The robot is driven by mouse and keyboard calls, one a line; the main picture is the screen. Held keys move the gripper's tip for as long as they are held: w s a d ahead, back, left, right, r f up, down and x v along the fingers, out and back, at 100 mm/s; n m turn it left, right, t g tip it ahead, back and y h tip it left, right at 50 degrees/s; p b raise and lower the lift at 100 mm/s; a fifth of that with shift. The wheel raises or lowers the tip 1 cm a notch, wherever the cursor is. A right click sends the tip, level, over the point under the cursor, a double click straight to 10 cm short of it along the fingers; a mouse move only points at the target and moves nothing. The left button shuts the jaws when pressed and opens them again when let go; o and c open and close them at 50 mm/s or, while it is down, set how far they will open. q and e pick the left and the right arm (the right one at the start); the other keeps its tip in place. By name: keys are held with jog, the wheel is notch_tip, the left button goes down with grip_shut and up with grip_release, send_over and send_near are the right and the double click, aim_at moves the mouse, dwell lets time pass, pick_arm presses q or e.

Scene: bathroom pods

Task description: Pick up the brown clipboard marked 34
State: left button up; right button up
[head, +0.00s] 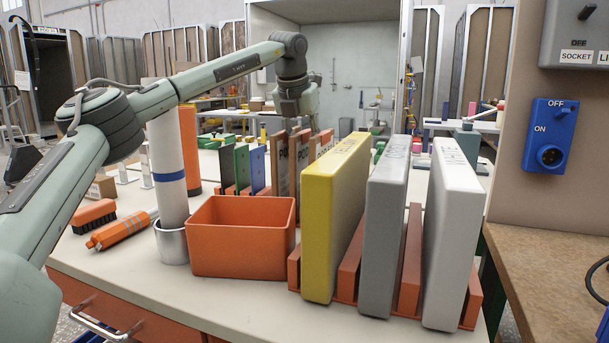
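Several brown clipboards stand on edge in a rack in the middle of the table; the nearest brown clipboard (280,168) and another brown clipboard (298,155) show dark lettering starting with "PO". I cannot read a 34 on any of them. My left gripper (299,122) reaches over from the left and points down at the top edges of the brown clipboards. Its fingertips are small and partly hidden, so I cannot tell its opening or whether it touches a board. My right gripper is out of view.
Green and blue boards (257,168) stand left of the brown ones. An orange bin (240,240), a paper roll (166,165) and large yellow (332,215), grey and white binders stand in front. A brush (94,215) and an orange tube lie at left.

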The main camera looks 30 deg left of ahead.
pick_arm(q)
jog(key=shift+f, duration=0.2)
dwell(0.3)
grip_shut()
